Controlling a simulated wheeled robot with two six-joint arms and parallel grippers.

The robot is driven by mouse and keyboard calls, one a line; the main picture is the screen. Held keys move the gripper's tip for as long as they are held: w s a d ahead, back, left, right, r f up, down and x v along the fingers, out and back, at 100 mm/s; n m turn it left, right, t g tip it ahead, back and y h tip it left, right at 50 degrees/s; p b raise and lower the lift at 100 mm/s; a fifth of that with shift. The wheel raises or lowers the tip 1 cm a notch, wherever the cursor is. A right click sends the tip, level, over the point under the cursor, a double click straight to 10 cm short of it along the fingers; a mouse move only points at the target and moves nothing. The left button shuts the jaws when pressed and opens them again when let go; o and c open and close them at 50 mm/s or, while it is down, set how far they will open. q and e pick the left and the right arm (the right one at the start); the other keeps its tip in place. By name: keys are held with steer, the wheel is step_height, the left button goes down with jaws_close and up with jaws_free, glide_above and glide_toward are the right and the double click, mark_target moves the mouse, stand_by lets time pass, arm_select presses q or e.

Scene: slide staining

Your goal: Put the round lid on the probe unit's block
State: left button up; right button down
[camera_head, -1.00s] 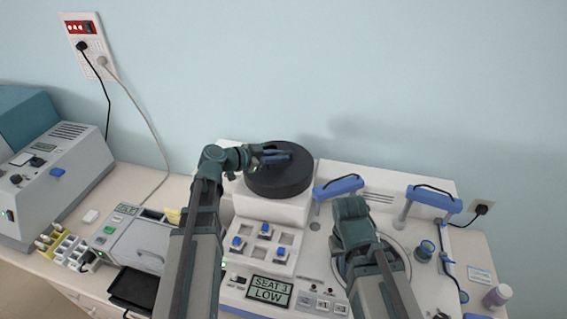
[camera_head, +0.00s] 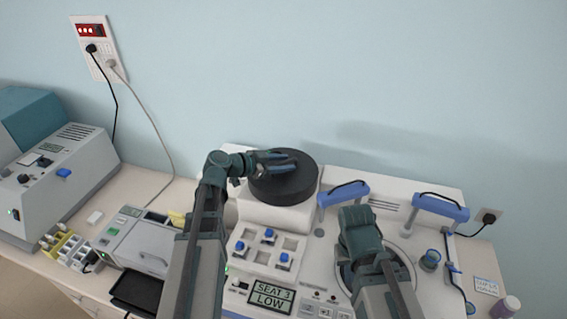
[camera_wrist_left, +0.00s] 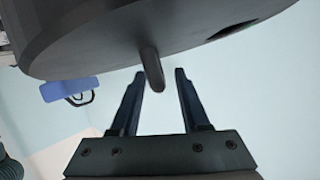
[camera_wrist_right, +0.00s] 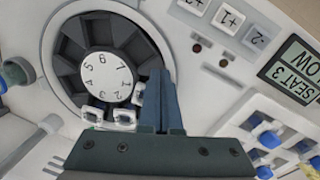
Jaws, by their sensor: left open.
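The round lid (camera_head: 290,187) is a thick black disc. It appears to rest level on top of the white block (camera_head: 280,215) at the back of the machine. My left gripper (camera_head: 284,162) is over the lid's top. In the left wrist view, the lid (camera_wrist_left: 150,35) fills the top, and its small grey knob (camera_wrist_left: 152,70) stands between the tips of my open left fingers (camera_wrist_left: 157,78), with a gap on each side. My right gripper (camera_wrist_right: 160,80) is shut and empty above the numbered carousel (camera_wrist_right: 105,75); in the head view its fingers are hidden behind my arm.
Blue-handled arms (camera_head: 342,192) (camera_head: 440,207) stand right of the lid. A seat panel (camera_head: 268,250) with blue-topped pieces and a display (camera_head: 270,296) reading "SEAT 3 LOW" lie in front. A bench unit (camera_head: 140,242) stands to the left. The wall is close behind.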

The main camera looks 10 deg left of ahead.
arm_select(q)
steer(key=p+v, duration=0.4)
steer(key=v, duration=0.6)
steer(key=shift+s+a+r, duration=0.2)
steer(key=shift+s, duration=0.05)
steer(key=shift+s+a+r, duration=0.15)
steer(key=shift+s+a, duration=0.25)
steer(key=shift+s, duration=0.05)
